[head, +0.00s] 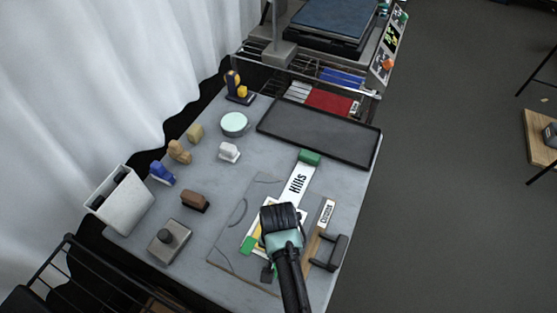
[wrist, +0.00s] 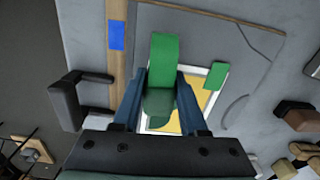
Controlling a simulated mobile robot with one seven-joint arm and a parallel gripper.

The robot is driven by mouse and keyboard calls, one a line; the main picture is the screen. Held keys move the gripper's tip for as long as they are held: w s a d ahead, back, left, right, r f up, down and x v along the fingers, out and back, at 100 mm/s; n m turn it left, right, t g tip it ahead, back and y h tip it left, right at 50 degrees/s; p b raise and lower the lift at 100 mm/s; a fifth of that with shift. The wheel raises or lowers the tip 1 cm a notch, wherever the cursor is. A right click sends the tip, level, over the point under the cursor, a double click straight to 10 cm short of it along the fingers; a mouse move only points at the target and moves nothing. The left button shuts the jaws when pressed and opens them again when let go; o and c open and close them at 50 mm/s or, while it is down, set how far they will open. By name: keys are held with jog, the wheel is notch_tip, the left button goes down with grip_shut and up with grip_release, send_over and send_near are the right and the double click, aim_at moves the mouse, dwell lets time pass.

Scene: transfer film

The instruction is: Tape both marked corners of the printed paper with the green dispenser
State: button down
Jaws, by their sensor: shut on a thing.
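My gripper (wrist: 160,115) is shut on the green dispenser (wrist: 164,50), which stands out between its blue fingers in the wrist view. In the head view my gripper (head: 282,228) covers much of the printed paper and most of the dispenser. The printed paper (wrist: 204,98) has a yellow middle and a white border and lies under the gripper on a grey board. A flat green patch (wrist: 217,75) lies at one paper corner; it also shows in the head view (head: 247,245). The opposite corner is hidden, so I cannot tell whether it is covered.
A wooden strip (wrist: 118,65) and a black handle (wrist: 70,100) lie beside the paper. A white "Hills" strip (head: 298,184) with a green end (head: 310,157) lies beyond it. A black tray (head: 320,132), a white bin (head: 122,202) and several small blocks stand around.

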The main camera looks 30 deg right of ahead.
dwell(0.3)
notch_tip(320, 180, up, 7)
jog(key=p, duration=0.7)
jog(key=shift+p, duration=0.3)
dwell(0.4)
